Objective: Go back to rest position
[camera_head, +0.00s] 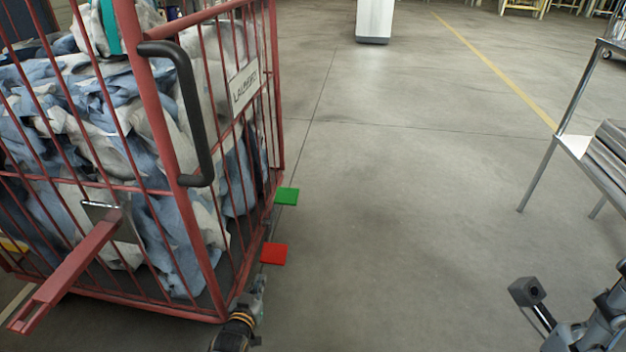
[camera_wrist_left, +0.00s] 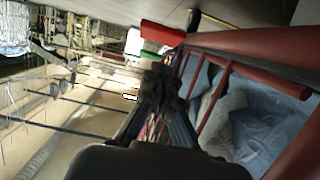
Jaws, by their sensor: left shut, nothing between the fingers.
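My left gripper (camera_head: 257,284) is low in the head view, beside the lower right corner of the red laundry cart (camera_head: 215,255) and just below its red pedal (camera_head: 273,254). It is shut with nothing in it. In the left wrist view, the dark fingers of the left gripper (camera_wrist_left: 160,82) are together, near the cart's bars. Whether they touch the cart cannot be told. Part of my right arm and gripper (camera_head: 590,325) shows at the lower right corner of the head view, its fingers not clear.
The cart holds blue and white cloths (camera_head: 100,120) and has a black handle (camera_head: 190,110) and a green pedal (camera_head: 287,196). A metal trolley (camera_head: 550,160) stands at right. A white pillar (camera_head: 374,20) stands far back. The floor between is clear.

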